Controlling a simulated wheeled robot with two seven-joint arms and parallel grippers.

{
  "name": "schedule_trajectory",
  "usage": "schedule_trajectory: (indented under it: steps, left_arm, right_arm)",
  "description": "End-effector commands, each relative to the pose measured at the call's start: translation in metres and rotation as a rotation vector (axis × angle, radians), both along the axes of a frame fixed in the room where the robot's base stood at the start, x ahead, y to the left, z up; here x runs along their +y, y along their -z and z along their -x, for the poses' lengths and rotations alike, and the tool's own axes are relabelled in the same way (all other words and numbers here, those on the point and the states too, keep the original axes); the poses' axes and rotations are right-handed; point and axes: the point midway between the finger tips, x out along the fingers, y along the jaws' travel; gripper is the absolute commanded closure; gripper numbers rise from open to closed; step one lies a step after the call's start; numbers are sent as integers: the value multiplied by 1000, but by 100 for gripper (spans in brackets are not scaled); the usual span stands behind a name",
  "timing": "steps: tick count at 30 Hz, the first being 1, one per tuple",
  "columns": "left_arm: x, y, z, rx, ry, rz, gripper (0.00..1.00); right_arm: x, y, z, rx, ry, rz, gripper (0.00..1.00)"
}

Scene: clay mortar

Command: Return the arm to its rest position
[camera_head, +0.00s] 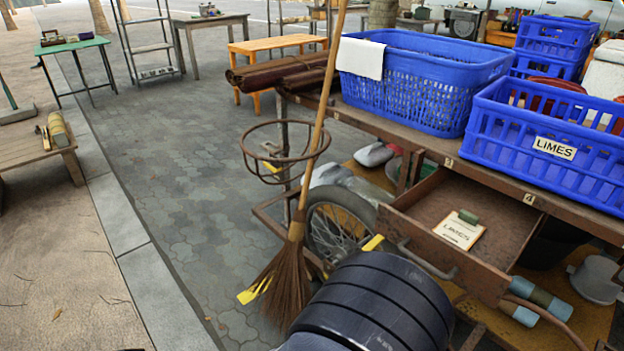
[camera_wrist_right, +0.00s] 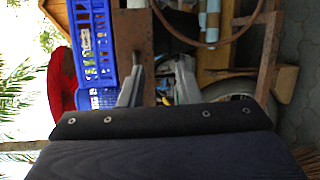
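My right arm (camera_head: 372,305), with black ribbed links, comes up from the bottom of the head view in front of the cart. Its gripper is hidden there. In the right wrist view, which is turned on its side, the two grey fingers of my right gripper (camera_wrist_right: 158,82) stand apart with a gap between them. I see nothing held in the gap. The brown drawer front (camera_wrist_right: 133,38) lies beyond them. My left gripper is in neither view. The wooden drawer (camera_head: 415,208) is pulled open and holds a lettered card (camera_head: 459,230) and a small green roll (camera_head: 468,216).
Blue crates (camera_head: 425,85) stand on the cart top, one (camera_head: 550,140) labelled LIMES. A broom (camera_head: 288,270) leans upright beside a wheel (camera_head: 338,225) and a metal ring holder (camera_head: 285,150), close to my right arm. Open paving (camera_head: 185,180) lies to the left.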

Motion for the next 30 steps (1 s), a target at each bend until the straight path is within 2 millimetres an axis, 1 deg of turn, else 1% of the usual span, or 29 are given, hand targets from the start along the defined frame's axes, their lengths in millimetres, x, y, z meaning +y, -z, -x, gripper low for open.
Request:
schedule_trajectory:
  steps: [1,5,8,11,12,15,18,22,24,27,30]
  left_arm:
    - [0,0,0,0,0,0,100]
    - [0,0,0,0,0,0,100]
    - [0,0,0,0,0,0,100]
    - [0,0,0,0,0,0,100]
    - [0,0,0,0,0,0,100]
    - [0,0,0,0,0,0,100]
    - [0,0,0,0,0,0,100]
    - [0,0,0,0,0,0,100]
    - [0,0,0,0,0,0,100]
    - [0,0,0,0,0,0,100]
    - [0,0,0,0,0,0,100]
  right_arm:
    - [-10,1,3,39,47,-51,70]
    - [-34,6,16,156,164,-195,70]
    - [-53,11,31,259,269,-360,70]
    - [-69,16,52,361,373,-589,70]
    - [-73,17,60,393,405,-690,70]
    - [-77,17,78,433,457,-945,70]
    - [-76,11,90,417,469,-1194,70]
    - [-73,-2,96,316,431,-1473,70]
    - [-72,-10,97,246,395,-1580,70]
    - [-72,-21,96,144,344,-1689,70]
    - [-74,-31,94,43,293,-1761,70]
